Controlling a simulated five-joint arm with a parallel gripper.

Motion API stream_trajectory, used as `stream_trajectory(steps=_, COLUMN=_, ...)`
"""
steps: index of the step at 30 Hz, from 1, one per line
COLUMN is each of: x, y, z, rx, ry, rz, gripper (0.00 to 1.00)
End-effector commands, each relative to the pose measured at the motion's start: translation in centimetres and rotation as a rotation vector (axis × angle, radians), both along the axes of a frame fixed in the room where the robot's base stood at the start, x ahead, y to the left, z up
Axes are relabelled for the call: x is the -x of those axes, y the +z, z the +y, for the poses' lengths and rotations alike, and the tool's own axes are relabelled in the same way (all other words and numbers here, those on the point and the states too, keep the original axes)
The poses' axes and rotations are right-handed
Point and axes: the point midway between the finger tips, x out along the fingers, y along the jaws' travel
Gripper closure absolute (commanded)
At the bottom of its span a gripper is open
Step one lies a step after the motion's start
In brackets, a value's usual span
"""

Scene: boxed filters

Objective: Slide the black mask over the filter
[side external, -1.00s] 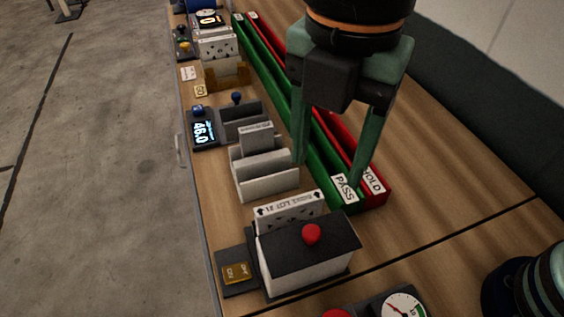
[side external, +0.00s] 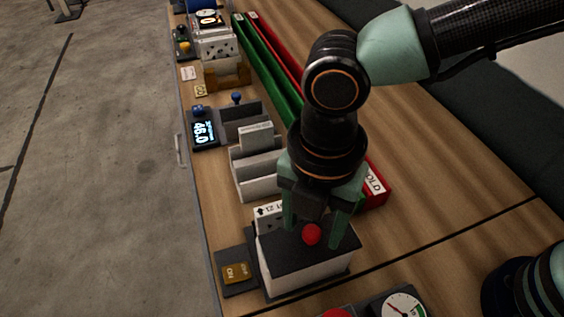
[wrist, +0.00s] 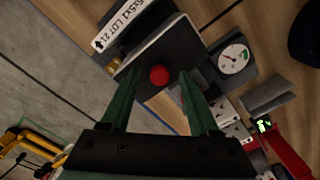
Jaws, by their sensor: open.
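The black mask (side external: 285,236) is a flat black plate with a red knob (side external: 312,234) on top. It lies on a white box-shaped base (side external: 300,272) at the front. The labelled white filter (side external: 266,212), with text and a lot mark, stands upright just behind the mask, partly hidden by my gripper; its label also shows in the wrist view (wrist: 124,22). My gripper (side external: 312,238) points down over the mask, open, with one finger on each side of the red knob. In the wrist view the knob (wrist: 159,75) sits between the fingertips; I cannot tell whether they touch it.
A switch plate (side external: 237,272) sits left of the base. A white slotted holder (side external: 262,185) and a box with a lit display (side external: 204,132) stand behind. Green (side external: 262,70) and red (side external: 376,185) trays run along the back. A dial gauge (side external: 403,308) is at the front.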

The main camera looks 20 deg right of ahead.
Motion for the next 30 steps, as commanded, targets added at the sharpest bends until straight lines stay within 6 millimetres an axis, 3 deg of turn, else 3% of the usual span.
stream_trajectory(steps=8, x=-0.01, y=-0.18, z=0.01, rx=-0.001, ry=0.0, rz=-0.001, gripper=0.38)
stream_trajectory(steps=10, x=-0.01, y=-0.17, z=0.01, rx=-0.001, ry=0.0, rz=-0.001, gripper=0.57)
stream_trajectory(steps=13, x=-0.01, y=-0.16, z=0.01, rx=-0.001, ry=0.0, rz=-0.001, gripper=0.96)
stream_trajectory(steps=14, x=-0.01, y=-0.16, z=0.01, rx=-0.001, ry=0.0, rz=-0.001, gripper=1.0)
stream_trajectory(steps=30, x=-0.01, y=-0.11, z=0.01, rx=-0.001, ry=0.0, rz=-0.001, gripper=1.0)
